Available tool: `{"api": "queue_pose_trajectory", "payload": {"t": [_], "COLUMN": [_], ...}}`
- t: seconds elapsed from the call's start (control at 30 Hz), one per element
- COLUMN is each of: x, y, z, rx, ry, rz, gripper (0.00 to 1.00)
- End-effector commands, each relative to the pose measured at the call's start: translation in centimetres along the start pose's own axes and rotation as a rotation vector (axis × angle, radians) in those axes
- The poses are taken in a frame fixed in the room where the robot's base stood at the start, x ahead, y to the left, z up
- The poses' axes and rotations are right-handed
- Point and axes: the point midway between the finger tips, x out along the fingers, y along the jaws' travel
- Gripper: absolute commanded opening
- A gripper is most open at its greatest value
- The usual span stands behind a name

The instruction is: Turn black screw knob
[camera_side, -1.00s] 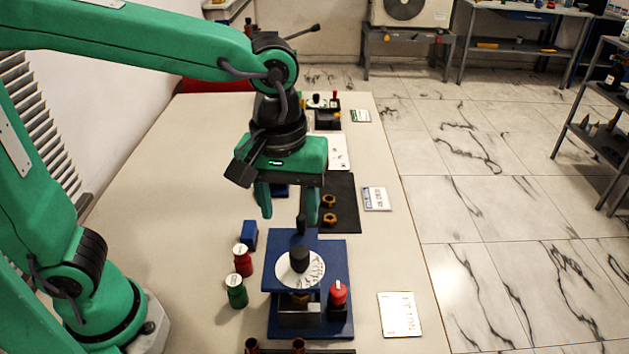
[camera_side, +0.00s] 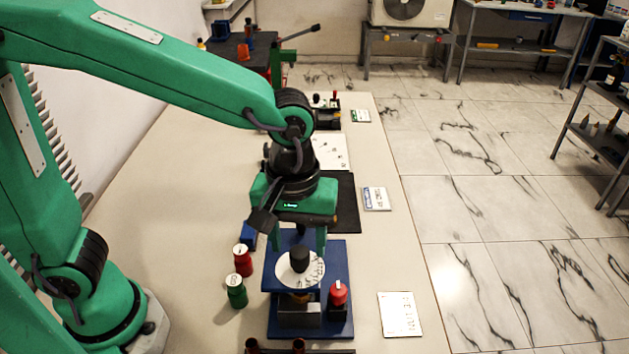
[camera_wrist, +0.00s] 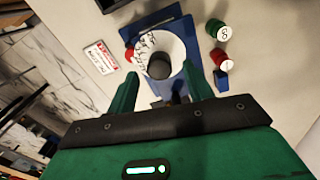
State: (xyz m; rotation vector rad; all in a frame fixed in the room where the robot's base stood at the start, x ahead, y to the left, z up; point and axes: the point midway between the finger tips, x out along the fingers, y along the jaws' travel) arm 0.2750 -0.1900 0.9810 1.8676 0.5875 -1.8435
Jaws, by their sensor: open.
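A blue rig (camera_side: 338,262) on the table carries a white round dial (camera_side: 286,272) with a black knob (camera_side: 300,260) standing at its centre. In the wrist view the black knob (camera_wrist: 158,66) and the dial (camera_wrist: 174,46) lie ahead, between the lines of my two fingers. My gripper (camera_side: 302,240) is open, pointing down just behind the dial in the side view. It also shows in the wrist view (camera_wrist: 160,72). A small dark part (camera_wrist: 177,98) sits nearer, between the fingers. I cannot tell whether the fingers touch it.
A red-capped part (camera_side: 338,293) stands on the rig's right. A red bottle (camera_side: 242,260), a green bottle (camera_side: 237,292) and a blue block (camera_side: 248,236) stand left of the rig. A white card (camera_side: 400,314) lies right. A black mat (camera_side: 346,200) lies behind.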

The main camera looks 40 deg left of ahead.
Motion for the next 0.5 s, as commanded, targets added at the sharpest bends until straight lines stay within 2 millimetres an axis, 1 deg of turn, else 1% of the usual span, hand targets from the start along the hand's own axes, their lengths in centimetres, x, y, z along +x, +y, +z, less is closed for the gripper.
{"api": "queue_pose_trajectory", "payload": {"t": [0.03,0.2,0.3,0.5], "x": [0.6,2.0,2.4,2.5], "y": [0.0,0.0,0.0,0.0], "z": [0.0,0.0,0.0,0.0], "rx": [0.0,0.0,0.0,0.0], "ry": [-0.001,0.0,0.0,0.0], "rz": [-0.003,-0.001,0.0,0.0], "gripper": [0.51,0.51,0.51,0.51]}}
